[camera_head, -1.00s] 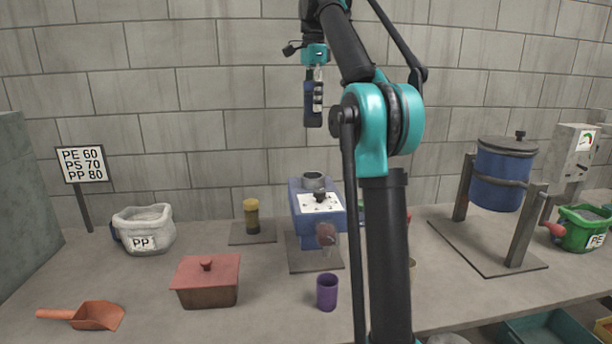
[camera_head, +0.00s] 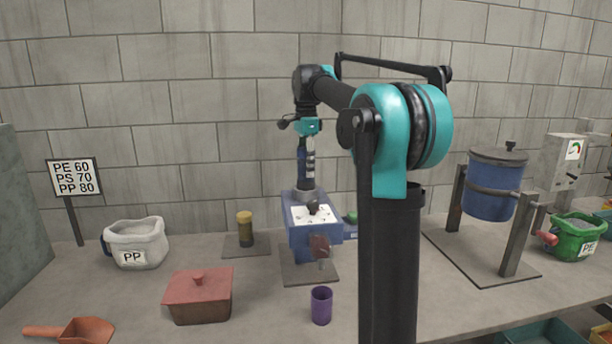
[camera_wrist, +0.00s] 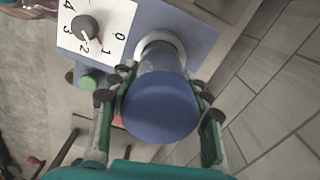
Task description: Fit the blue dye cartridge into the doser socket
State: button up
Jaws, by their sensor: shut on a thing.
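My gripper (camera_head: 308,138) is shut on the blue dye cartridge (camera_head: 306,162) and holds it upright. In the wrist view the cartridge's round blue cap (camera_wrist: 160,106) sits between the two fingers of my gripper (camera_wrist: 160,88). The doser (camera_head: 300,238) is a blue box with a white dial plate. Its socket (camera_head: 298,196) is a grey ring on top, directly under the cartridge. The cartridge's lower end meets the ring in both views, and the ring also shows in the wrist view (camera_wrist: 162,38). I cannot tell how deep the lower end sits.
A brown cartridge with a yellow cap (camera_head: 245,228) stands left of the doser. A purple cup (camera_head: 321,305) and a red lidded box (camera_head: 198,297) are in front. A white PP bag (camera_head: 136,243) is at left, a blue drum (camera_head: 494,188) at right. The wall is close behind.

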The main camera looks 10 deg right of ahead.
jog(key=shift+f, duration=1.45)
jog(key=shift+f, duration=0.15)
jog(key=o, duration=1.3)
notch_tip(320, 180, up, 12)
jog(key=shift+f, duration=0.1)
jog(key=shift+r, duration=0.3)
